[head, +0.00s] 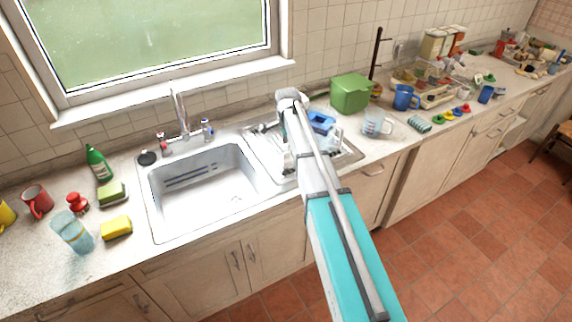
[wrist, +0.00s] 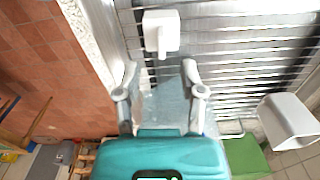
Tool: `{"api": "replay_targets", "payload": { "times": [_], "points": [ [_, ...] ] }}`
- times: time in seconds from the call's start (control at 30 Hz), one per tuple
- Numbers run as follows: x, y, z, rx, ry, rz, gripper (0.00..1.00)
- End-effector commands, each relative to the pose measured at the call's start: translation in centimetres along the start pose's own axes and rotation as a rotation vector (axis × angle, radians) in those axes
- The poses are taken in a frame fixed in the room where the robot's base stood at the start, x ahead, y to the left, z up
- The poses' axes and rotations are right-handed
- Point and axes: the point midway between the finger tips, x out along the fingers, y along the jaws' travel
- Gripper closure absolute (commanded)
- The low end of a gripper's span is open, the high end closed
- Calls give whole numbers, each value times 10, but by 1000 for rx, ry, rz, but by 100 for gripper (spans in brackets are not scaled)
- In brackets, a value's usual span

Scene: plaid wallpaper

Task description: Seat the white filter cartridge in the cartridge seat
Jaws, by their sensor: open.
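In the wrist view my gripper (wrist: 160,70) is open, its two fingers apart above the ridged drainboard. A white block with a narrower stem (wrist: 161,31), which looks like the filter cartridge, lies beyond the fingertips at the top. It is apart from the fingers. A blurred grey-blue, see-through shape (wrist: 163,105) shows between the fingers; I cannot tell what it is. A white open-ended box (wrist: 288,117) is at the right; I cannot tell whether it is the cartridge seat. In the head view my arm hides much of the drainboard.
The sink (head: 205,190) is left of the drainboard, with the faucet (head: 181,115) behind. A green bin (head: 350,93), blue mug (head: 405,97) and clear cup (head: 376,123) stand right. A blue tray (head: 321,121) is beside my arm. Bottle, sponges and cups crowd the left counter.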

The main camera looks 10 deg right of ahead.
Motion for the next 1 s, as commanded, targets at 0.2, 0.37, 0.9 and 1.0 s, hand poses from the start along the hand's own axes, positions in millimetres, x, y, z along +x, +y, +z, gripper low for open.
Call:
{"api": "replay_targets", "payload": {
  "times": [0.2,0.37,0.9,1.0],
  "points": [
    [2,0,0,0,0,0,49],
    [2,0,0,-1,0,0,49],
    [29,-1,2,-1,0,0,49],
    [37,-2,2,-1,0,0,49]
  ]
}}
